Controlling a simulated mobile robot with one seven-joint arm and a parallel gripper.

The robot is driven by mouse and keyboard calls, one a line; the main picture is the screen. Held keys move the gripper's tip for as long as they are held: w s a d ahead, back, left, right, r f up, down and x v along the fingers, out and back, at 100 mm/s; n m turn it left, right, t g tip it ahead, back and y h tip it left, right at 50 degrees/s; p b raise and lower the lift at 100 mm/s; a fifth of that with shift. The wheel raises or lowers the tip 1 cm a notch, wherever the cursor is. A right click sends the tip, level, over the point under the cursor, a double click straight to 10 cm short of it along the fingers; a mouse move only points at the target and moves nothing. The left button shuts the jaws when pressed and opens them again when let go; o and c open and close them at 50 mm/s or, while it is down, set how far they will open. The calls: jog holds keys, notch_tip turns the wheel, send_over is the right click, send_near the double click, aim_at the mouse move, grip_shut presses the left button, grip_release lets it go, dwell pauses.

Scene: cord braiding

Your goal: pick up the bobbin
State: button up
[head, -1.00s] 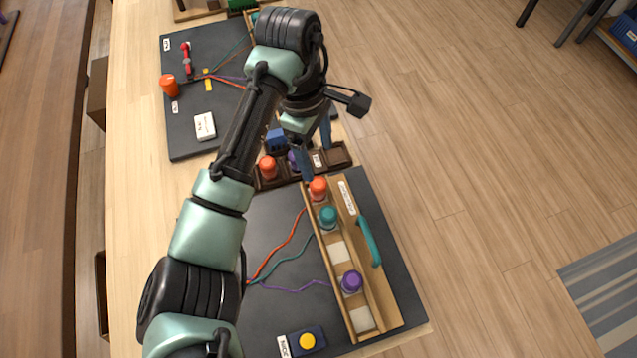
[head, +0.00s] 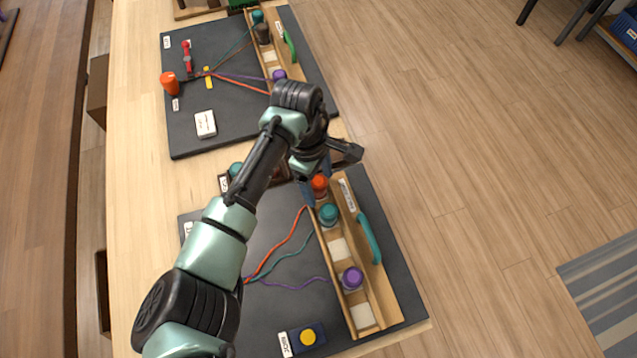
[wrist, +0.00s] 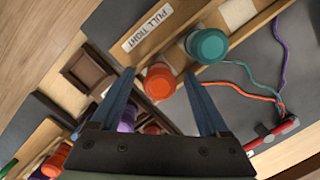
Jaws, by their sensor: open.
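An orange bobbin (head: 319,183) stands at the far end of the near wooden rail (head: 386,306). In the wrist view the orange bobbin (wrist: 160,82) lies between the tips of my open gripper (wrist: 160,74), with a finger on either side and no clear contact. In the head view my gripper (head: 313,188) is at this bobbin, partly hidden by my arm. A teal bobbin (head: 328,214) stands beside it on the rail, and a purple bobbin (head: 351,279) stands nearer the front.
Orange, teal and purple cords (head: 290,243) run across the near dark mat (head: 215,240). A teal handle (head: 369,240) flanks the rail. A dark compartment tray (wrist: 90,72) with more bobbins lies beside my gripper. A second mat (head: 185,135) is farther back.

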grip_shut()
jog(key=shift+r, duration=0.1)
dwell(0.3)
